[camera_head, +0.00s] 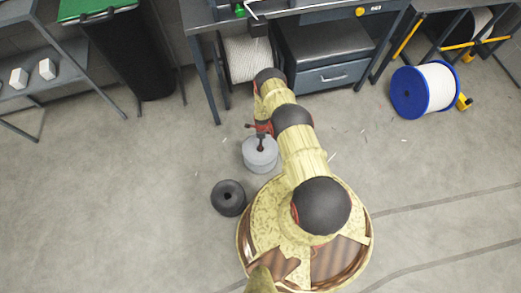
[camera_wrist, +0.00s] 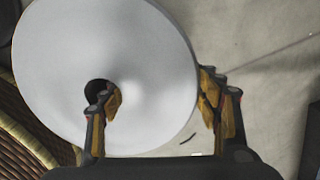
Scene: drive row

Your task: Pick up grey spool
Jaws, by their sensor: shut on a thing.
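The grey spool (camera_head: 260,158) is in the head view just left of my arm, with its round face up. In the wrist view its pale grey disc (camera_wrist: 105,45) fills the left and middle. My gripper (camera_wrist: 160,97) is shut on the spool across its flange. One finger is in the dark centre hole and the other is outside the rim at the right. In the head view my gripper (camera_head: 260,142) is over the spool's top. I cannot tell whether the spool touches the floor.
A black spool (camera_head: 228,197) lies on the floor close to my base. A blue and white spool (camera_head: 424,90) lies at the right. A workbench (camera_head: 322,45) with a large wound reel (camera_head: 247,60) beneath stands behind. A dark bin (camera_head: 137,50) stands back left. The left floor is clear.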

